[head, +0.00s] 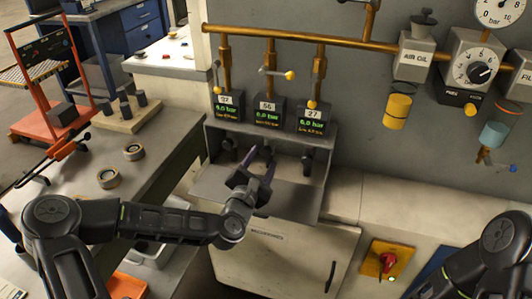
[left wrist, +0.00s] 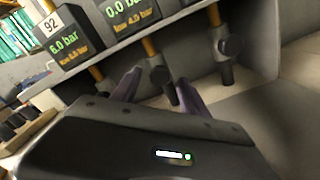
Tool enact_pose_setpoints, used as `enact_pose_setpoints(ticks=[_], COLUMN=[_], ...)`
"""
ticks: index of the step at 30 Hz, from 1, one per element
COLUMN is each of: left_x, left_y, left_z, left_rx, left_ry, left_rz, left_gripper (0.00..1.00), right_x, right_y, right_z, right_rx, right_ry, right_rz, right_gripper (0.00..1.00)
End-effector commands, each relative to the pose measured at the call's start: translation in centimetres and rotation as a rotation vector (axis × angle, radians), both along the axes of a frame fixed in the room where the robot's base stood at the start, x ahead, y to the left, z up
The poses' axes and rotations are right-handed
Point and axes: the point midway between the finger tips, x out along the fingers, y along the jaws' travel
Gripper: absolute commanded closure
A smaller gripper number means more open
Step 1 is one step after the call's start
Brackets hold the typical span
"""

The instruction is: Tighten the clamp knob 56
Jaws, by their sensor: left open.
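The middle display (head: 268,112), labelled 56, reads 0.0 bar in green and hangs above the clamp shelf. In the left wrist view the dark clamp knob 56 (left wrist: 158,76) sits on a short post below that display (left wrist: 128,10). My left gripper (head: 260,157) is open in front of this knob. In the left wrist view its two fingers (left wrist: 158,88) stand apart, one to each side of the knob; I cannot tell whether they touch it. In the head view the fingers mostly hide the knob. My right gripper is out of view.
Neighbouring clamp knobs stand left (head: 228,147) and right (head: 307,163), under displays 92 (head: 228,106) and 27 (head: 312,117). Yellow-tipped valve levers hang from the brass pipe (head: 300,40) above. A bench with rings (head: 108,177) is left; a red switch (head: 386,263) is lower right.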

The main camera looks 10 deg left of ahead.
Motion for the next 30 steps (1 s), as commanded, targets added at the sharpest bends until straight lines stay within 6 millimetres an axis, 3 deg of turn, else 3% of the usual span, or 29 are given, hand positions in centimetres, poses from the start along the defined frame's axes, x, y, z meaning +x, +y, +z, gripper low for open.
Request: enact_pose_setpoints(ticks=[7,17,30], left_x=[3.3,3.8,3.8], left_y=[-0.3,-0.3,-0.3], left_z=[0.0,0.0,0.0], left_rx=[-0.001,-0.001,-0.001], left_ry=[0.001,0.001,0.001], left_rz=[-0.001,-0.001,-0.001], left_gripper=[0.48,0.48,0.82], right_x=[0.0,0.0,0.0], right_y=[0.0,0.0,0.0], right_z=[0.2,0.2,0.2], right_rx=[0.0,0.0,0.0], right_ry=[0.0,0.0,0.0], right_rz=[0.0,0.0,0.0], right_gripper=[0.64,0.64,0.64])
